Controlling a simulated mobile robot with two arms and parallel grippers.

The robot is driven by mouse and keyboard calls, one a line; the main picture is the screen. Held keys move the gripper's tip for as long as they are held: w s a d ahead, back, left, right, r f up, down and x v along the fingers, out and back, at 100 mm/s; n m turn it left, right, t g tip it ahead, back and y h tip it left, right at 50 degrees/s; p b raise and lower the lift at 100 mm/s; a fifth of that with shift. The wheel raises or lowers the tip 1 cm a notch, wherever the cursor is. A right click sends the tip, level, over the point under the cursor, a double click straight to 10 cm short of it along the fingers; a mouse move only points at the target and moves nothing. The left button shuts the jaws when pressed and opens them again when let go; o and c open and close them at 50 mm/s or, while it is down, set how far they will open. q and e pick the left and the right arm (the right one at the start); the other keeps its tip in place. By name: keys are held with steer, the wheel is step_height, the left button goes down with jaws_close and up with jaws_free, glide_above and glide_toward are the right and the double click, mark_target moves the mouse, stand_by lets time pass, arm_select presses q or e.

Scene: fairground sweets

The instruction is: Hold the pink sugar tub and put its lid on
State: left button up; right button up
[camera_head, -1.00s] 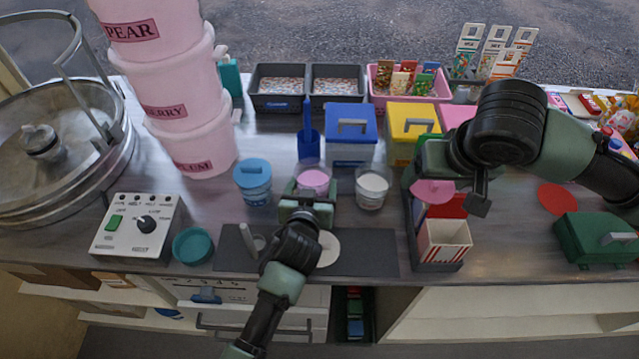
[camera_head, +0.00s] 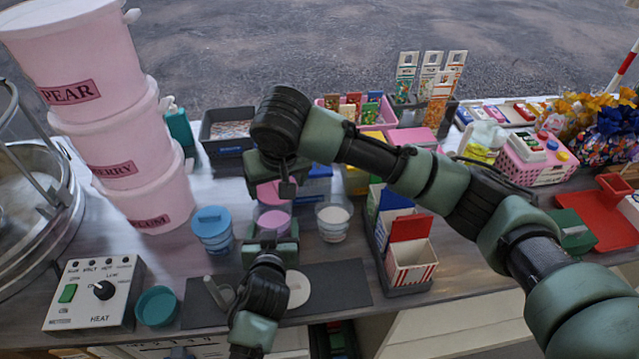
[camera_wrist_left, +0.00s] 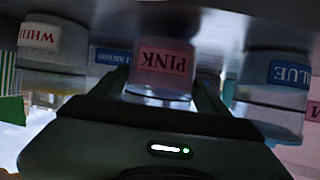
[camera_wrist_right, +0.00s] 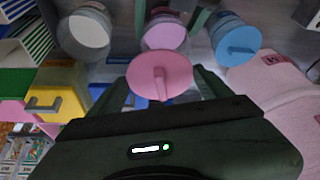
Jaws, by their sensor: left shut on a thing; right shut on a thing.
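The pink sugar tub (camera_head: 274,223) stands open on the counter, pink sugar showing at its top. My left gripper (camera_head: 272,241) is shut on it from the front; the left wrist view shows its PINK label (camera_wrist_left: 163,65) between the fingers. My right gripper (camera_head: 272,180) is shut on the pink lid (camera_head: 271,195) and holds it above and slightly behind the tub in the head view. In the right wrist view the lid (camera_wrist_right: 160,75), knob upward, is apart from the tub (camera_wrist_right: 165,30). My right arm hides part of the counter behind.
A blue-lidded tub (camera_head: 212,230) stands left of the pink tub, and an open white sugar tub (camera_head: 333,221) stands close on its right. A rack with striped boxes (camera_head: 410,262) is further right. Stacked pink buckets (camera_head: 123,160) rise at back left.

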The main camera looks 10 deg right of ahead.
steer(key=shift+a, duration=0.65)
steer(key=shift+w+a+f, duration=0.15)
steer(key=shift+a+f, duration=0.05)
steer(key=shift+f, duration=3.05)
steer(key=shift+f, duration=0.2)
steer(key=o, duration=1.3)
steer(key=shift+r, duration=0.1)
steer(key=shift+r, duration=2.95)
